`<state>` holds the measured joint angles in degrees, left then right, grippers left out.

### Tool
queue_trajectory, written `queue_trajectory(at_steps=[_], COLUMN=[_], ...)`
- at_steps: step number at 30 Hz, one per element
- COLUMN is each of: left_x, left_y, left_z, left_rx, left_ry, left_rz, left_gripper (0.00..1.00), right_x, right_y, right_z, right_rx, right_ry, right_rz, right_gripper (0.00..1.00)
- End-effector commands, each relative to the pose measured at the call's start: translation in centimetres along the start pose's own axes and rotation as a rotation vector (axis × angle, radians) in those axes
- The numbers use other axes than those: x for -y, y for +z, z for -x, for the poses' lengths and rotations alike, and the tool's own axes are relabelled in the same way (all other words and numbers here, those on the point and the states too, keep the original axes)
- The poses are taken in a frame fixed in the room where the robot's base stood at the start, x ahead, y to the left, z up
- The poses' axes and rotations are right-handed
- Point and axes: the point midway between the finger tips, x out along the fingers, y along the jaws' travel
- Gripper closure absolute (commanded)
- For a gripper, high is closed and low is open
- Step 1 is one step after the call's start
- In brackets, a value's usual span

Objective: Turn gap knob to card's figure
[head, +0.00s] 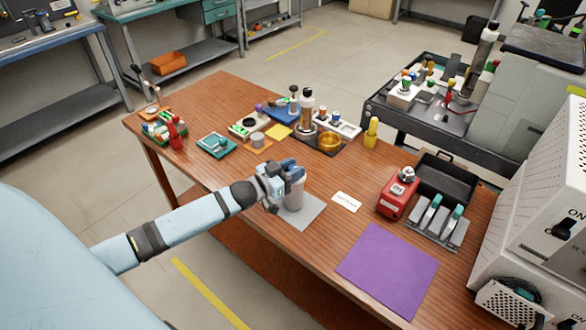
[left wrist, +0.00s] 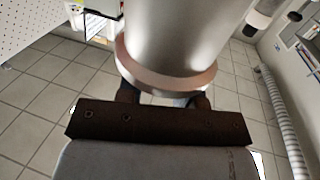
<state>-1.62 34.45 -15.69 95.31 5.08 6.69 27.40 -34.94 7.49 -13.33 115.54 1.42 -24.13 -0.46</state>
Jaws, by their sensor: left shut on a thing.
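A grey cylinder (head: 296,197) stands upright on a grey mat (head: 306,217) at the table's front edge. My left gripper (head: 284,174) is shut on the upper part of this cylinder. In the left wrist view a metallic cylinder (left wrist: 180,35) with a copper-toned ring fills the top middle, by the dark fingers. I cannot make out a separate gap knob or its scale; the gripper covers the top. A small white card (head: 346,201) lies to the right, its print too small to read. My right gripper is not in view.
A purple mat (head: 389,268) lies at the front right. A red device (head: 397,196) and an open black case (head: 446,185) stand behind it. Bottles, trays and an amber dish (head: 329,142) crowd the back. Bare wood lies around the card.

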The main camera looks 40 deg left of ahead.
Motion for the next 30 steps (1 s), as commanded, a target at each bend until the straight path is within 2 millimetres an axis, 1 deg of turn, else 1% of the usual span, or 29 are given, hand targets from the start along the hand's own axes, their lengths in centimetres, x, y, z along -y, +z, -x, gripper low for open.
queue_trajectory(at_steps=[9,30], left_x=[0.04,-0.09], left_y=[-0.08,-0.08], left_z=[-0.08,-0.07], left_rx=[-0.001,-0.003], left_ry=[0.131,0.127], left_rz=[-0.002,0.001], left_gripper=[0.9,0.9], right_x=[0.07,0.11], right_y=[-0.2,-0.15], right_z=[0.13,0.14], right_rx=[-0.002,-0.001], right_ry=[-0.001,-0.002], right_rz=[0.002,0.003], right_gripper=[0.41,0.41])
